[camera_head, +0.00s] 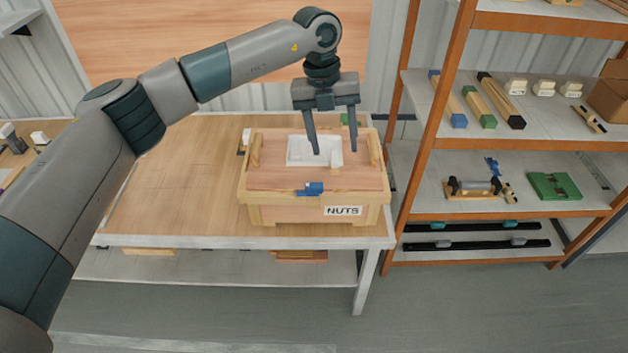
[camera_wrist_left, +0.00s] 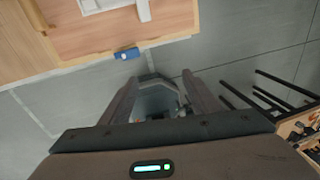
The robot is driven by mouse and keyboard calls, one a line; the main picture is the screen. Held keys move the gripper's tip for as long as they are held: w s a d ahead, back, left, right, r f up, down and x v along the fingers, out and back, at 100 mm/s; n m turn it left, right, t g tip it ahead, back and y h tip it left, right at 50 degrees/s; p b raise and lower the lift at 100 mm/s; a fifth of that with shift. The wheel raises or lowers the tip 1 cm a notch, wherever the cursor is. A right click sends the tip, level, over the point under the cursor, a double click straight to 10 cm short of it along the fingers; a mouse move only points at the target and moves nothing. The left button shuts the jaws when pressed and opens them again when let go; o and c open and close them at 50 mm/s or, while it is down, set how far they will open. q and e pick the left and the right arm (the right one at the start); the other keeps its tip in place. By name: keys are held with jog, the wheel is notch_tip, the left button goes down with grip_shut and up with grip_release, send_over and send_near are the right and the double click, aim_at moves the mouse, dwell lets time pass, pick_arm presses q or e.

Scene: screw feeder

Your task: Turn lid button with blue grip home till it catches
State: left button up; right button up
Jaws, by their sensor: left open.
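The wooden box (camera_head: 282,209) with a NUTS label stands near the right end of the workbench, its lid (camera_head: 275,176) on top. The lid button with the blue grip (camera_head: 314,188) sits at the front edge of the lid; it also shows in the left wrist view (camera_wrist_left: 127,54). Whether it is caught cannot be told. My left gripper (camera_head: 334,152) is open and empty, above the back half of the lid in the head view, apart from the blue grip. In the left wrist view its two fingers (camera_wrist_left: 158,90) stand apart with nothing between them. My right gripper is not in view.
A white panel (camera_head: 302,150) with a raised white piece (camera_head: 336,158) lies on the lid, below my fingers. Wooden bars stand at both lid sides. An orange-framed shelf (camera_head: 432,142) stands close at right. The workbench (camera_head: 175,190) is clear left of the box.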

pick_arm(q)
notch_tip(320, 180, up, 2)
jog(key=y, duration=0.2)
send_over(314, 185)
jog(key=shift+r+n+t, duration=0.1)
jog(key=shift+n+t, duration=0.2)
jog(key=shift+n, duration=0.1)
notch_tip(314, 185, down, 16)
jog(key=p, duration=0.6)
jog(key=shift+f+p, duration=0.35)
jog(key=shift+f, duration=0.35)
jog(key=c, duration=1.1)
